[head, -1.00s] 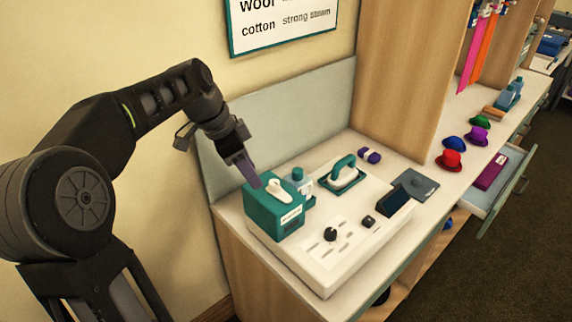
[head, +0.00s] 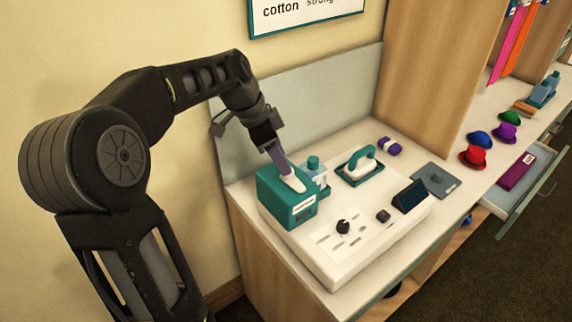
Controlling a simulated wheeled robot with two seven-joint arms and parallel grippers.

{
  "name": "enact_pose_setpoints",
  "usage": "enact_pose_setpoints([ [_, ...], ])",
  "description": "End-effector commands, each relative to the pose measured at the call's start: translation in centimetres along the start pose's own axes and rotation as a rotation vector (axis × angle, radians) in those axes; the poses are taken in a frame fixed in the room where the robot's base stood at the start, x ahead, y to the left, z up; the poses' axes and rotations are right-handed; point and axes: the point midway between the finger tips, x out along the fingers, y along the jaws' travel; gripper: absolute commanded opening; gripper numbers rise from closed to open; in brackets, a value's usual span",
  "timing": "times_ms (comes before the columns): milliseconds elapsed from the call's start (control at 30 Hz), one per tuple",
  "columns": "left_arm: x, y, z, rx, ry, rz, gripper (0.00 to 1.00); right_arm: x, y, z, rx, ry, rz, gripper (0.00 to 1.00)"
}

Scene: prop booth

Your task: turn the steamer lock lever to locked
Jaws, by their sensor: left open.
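The steamer is a teal box (head: 287,209) with a white label on its front, at the left end of the white console. Its white lock lever (head: 295,184) lies on the box top, pointing toward the front right. My left gripper (head: 284,169) comes down from above and behind, with its fingertips at the lever's rear end. It is open, and its fingers overlap that end in view; I cannot tell whether they touch it. No lock marking is readable. My right gripper is not in view.
The white console (head: 327,268) carries a black knob (head: 343,227), a small dark screen (head: 410,195) and an iron (head: 361,162) on a teal rest. A grey backboard (head: 330,102) rises behind. Several small hats and an open drawer are at right.

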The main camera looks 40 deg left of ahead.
Motion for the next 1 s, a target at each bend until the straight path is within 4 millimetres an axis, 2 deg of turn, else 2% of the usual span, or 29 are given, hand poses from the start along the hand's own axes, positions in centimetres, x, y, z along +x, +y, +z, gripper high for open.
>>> enact_pose_setpoints([
  [100, 1.8, 0.1, 0.0, 0.000, -0.002, 0.003, 0.46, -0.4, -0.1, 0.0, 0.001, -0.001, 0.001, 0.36],
  [233, 3.2, 0.1, 0.0, 0.001, -0.001, 0.002, 0.46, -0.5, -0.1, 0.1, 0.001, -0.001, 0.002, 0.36],
  [567, 3.8, 0.0, 0.0, 0.001, 0.000, 0.000, 0.46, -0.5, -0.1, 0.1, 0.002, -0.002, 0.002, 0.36],
  [1000, 3.8, 0.0, 0.0, 0.001, 0.000, 0.000, 0.12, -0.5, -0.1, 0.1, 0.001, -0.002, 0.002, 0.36],
])
